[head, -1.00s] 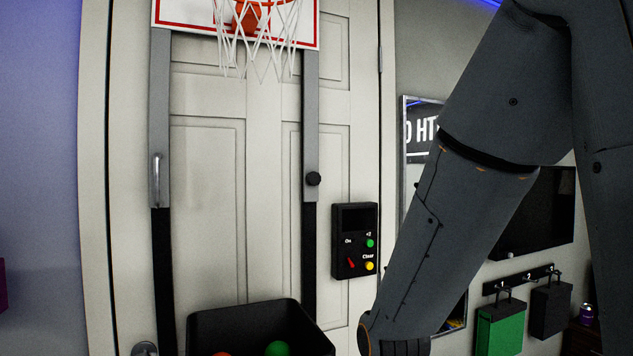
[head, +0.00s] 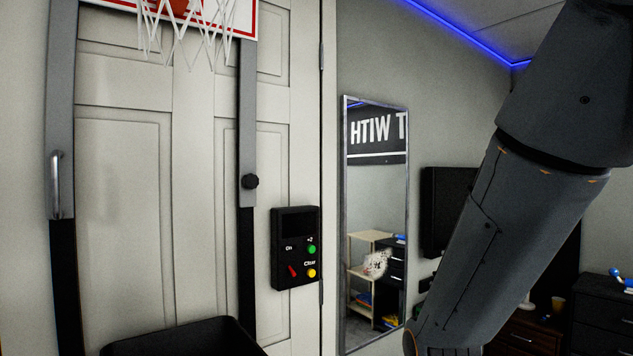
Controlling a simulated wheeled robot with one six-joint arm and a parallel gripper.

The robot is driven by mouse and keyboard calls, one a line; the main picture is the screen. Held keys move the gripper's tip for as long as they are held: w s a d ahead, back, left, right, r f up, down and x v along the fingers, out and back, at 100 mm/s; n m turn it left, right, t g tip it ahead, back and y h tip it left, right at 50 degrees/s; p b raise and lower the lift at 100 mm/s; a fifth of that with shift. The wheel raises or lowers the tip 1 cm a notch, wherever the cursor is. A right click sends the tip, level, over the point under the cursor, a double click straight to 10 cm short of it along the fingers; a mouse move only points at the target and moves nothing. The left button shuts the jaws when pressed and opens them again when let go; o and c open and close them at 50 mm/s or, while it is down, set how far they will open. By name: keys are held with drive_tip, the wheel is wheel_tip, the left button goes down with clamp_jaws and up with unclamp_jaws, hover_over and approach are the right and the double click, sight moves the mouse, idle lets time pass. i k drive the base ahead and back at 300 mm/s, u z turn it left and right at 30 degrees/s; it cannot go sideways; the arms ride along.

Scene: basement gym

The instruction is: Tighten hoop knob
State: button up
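The hoop knob (head: 250,181) is small, round and black. It sits on the right grey upright (head: 247,120) of the door-mounted basketball hoop, near the lower end of the grey sleeve. Whether it is tight or loose cannot be told. The hoop's backboard and white net (head: 188,25) are at the top left, cut off by the frame. My arm hangs down the right side of the head view, well to the right of the knob. My gripper is below the frame and not seen.
A black control box (head: 295,247) with a red switch and green and yellow buttons is right of the knob. A black bin (head: 185,338) stands below. A metal handle (head: 56,184) is on the left upright. A mirror (head: 376,215) hangs between door and arm.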

sight(251, 181)
drive_tip(key=z, duration=1.65)
drive_tip(key=k, duration=0.4)
drive_tip(key=u, duration=2)
